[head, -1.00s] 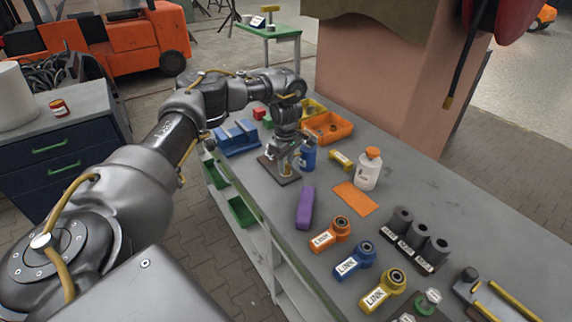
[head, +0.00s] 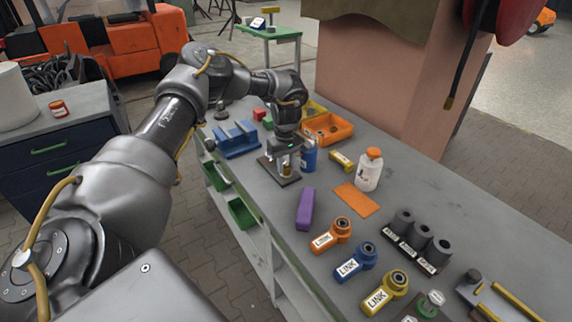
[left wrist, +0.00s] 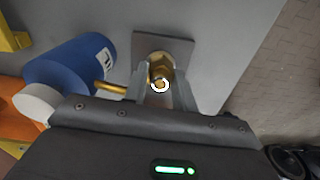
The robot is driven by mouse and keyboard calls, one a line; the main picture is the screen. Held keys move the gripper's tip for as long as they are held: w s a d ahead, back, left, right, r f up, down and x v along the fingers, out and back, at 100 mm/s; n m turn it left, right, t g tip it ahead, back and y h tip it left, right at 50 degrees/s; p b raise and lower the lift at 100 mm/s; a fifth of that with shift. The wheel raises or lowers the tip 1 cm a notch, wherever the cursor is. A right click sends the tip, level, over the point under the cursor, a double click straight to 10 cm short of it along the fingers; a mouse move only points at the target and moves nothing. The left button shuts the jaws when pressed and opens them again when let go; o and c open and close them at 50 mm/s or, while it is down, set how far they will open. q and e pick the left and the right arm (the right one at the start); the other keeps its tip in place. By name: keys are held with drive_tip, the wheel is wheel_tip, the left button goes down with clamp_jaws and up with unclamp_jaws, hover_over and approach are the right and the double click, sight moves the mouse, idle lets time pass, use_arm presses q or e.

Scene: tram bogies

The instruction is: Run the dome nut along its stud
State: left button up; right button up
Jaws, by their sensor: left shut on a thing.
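The brass dome nut (left wrist: 160,74) shows in the left wrist view, above a square grey-brown base plate (left wrist: 181,46). The plate lies flat on the bench, and it also shows in the head view (head: 279,178). My left gripper (left wrist: 161,84) points down over the plate with its two fingers on either side of the nut, shut on it. In the head view my left gripper (head: 286,164) stands over the plate beside a blue oil container. The stud is mostly hidden under the nut and between the fingers. My right gripper is in neither view.
The blue oil container (left wrist: 75,68) with a brass spout stands close to the left finger. Around it on the bench are a blue block (head: 237,139), an orange bin (head: 332,128), a purple object (head: 305,209) and a white bottle (head: 369,172). Several link parts lie nearer.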

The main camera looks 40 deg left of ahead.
sight(286, 165)
use_arm(q)
drive_tip(key=shift+w+r, duration=0.1)
drive_tip(key=shift+r, duration=0.05)
drive_tip(key=o, duration=1)
drive_tip(key=shift+r, duration=0.3)
wheel_tip(286, 165, up, 10)
drive_tip(key=b, duration=0.1)
drive_tip(key=shift+r, duration=0.1)
